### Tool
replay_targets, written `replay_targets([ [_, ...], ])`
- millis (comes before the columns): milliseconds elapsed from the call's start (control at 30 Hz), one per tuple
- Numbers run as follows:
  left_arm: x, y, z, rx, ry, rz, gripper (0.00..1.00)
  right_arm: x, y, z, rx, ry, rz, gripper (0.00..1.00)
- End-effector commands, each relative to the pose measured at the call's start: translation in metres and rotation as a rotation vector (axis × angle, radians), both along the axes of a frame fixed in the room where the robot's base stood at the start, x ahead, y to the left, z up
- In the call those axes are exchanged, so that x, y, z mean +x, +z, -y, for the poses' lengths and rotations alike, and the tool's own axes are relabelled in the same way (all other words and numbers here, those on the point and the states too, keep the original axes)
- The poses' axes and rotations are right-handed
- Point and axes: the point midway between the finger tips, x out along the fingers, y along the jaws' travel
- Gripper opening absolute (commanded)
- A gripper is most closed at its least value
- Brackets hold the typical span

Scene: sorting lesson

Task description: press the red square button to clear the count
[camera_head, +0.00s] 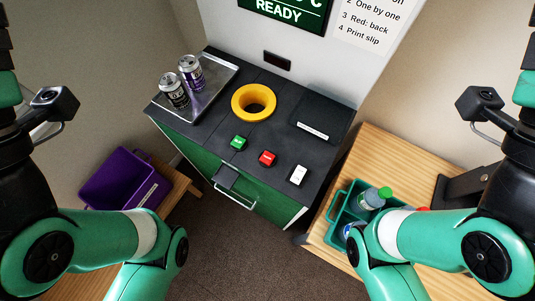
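The red square button (267,158) sits on the dark top of the machine (215,150), between a green button (239,143) and a white button (298,175). It shows clearly and nothing covers it. Its small lettering is too small to read. My two arms come in from the left and right edges and bend down toward the bottom of the picture. Neither gripper shows, and no part of my arms is over the buttons.
A yellow ring (239,104) surrounds an opening behind the buttons. Two cans (174,92) stand on a metal tray (210,101). A purple bin (107,181) is at left. A teal crate (335,213) with bottles is on a wooden table (385,150). A screen (290,14) reads READY.

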Motion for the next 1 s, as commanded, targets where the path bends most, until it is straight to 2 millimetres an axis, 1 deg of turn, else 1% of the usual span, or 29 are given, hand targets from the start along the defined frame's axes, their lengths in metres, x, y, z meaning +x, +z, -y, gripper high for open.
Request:
replay_targets([
  [200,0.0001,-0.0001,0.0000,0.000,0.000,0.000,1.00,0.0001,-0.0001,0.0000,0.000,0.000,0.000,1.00],
  [233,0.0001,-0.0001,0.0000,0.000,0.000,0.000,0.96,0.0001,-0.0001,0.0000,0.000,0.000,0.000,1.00],
  [367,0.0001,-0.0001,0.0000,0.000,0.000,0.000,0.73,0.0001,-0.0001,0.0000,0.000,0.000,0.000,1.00],
  [400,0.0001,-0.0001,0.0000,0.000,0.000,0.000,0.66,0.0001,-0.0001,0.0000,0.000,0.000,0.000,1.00],
  [467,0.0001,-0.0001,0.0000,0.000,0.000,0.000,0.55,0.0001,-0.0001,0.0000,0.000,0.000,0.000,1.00],
  [500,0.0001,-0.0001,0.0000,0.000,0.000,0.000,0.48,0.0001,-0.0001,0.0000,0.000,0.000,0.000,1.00],
  [567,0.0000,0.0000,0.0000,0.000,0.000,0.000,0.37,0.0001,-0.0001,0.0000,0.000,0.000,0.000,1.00],
  [600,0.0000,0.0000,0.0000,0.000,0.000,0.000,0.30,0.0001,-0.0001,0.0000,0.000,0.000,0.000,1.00],
  [667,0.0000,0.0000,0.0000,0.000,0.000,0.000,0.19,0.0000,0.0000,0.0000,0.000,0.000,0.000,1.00],
  [700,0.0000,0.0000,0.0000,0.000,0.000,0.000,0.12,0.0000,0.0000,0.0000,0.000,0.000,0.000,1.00],
  [767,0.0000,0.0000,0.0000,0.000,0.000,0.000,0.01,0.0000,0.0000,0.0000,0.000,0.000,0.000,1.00],
  [1000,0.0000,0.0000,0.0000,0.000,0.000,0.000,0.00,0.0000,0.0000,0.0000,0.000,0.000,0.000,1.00],
])
